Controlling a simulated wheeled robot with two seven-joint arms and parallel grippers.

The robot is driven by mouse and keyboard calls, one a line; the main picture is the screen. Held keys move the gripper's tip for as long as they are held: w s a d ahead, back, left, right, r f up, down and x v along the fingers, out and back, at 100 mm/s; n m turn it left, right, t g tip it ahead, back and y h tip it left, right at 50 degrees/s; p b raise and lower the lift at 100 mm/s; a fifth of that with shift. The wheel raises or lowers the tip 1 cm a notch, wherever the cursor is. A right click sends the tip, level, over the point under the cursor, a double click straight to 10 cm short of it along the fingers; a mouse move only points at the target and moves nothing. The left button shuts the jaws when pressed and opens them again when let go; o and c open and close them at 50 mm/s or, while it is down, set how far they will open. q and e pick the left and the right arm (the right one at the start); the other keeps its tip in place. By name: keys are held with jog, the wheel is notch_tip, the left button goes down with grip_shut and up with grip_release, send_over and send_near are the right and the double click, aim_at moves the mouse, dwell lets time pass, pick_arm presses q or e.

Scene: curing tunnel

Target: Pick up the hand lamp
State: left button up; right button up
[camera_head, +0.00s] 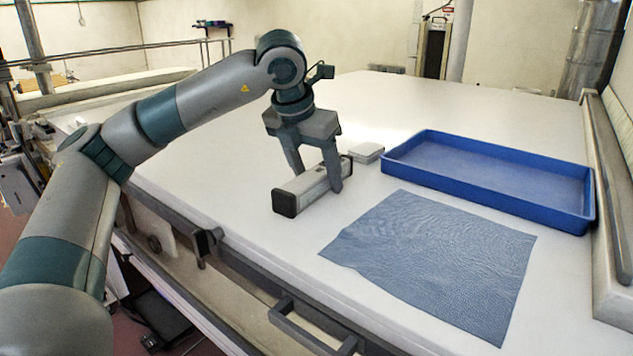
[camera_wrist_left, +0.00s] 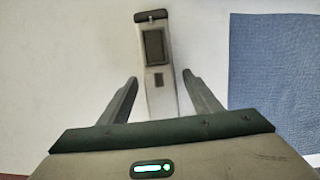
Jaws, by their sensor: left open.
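The hand lamp (camera_head: 305,188) is a grey-white bar with dark end caps, lying on the white table. My left gripper (camera_head: 320,184) is directly above it, pointing down, with its fingers reaching down on either side of the lamp. In the left wrist view the lamp (camera_wrist_left: 155,60) runs away from me between the two open fingers (camera_wrist_left: 158,88), with a gap on each side. Its dark window and black end cap show there. The head view does not show clearly how low the fingertips are. My right gripper is in neither view.
A small pale box (camera_head: 367,152) lies just behind the lamp. A blue tray (camera_head: 490,203) stands to the right. A blue-grey cloth (camera_head: 430,262) lies flat in front of it, also in the wrist view (camera_wrist_left: 275,70). The white table (camera_head: 400,100) is clear at the back.

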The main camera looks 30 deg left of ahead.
aim_at(321, 169)
pick_arm(q)
jog(key=c, duration=1.4)
jog(key=shift+r, duration=0.15)
jog(key=shift+r+b, duration=0.5)
notch_tip(321, 169, up, 2)
jog(key=shift+w+r+b, duration=0.1)
jog(key=shift+b, duration=0.55)
jog(key=s+d+r+b, duration=0.4)
jog(key=d+r, duration=0.3)
jog(key=d, duration=0.3)
jog(key=shift+s+d+r, duration=0.3)
jog(key=shift+s+d, duration=0.1)
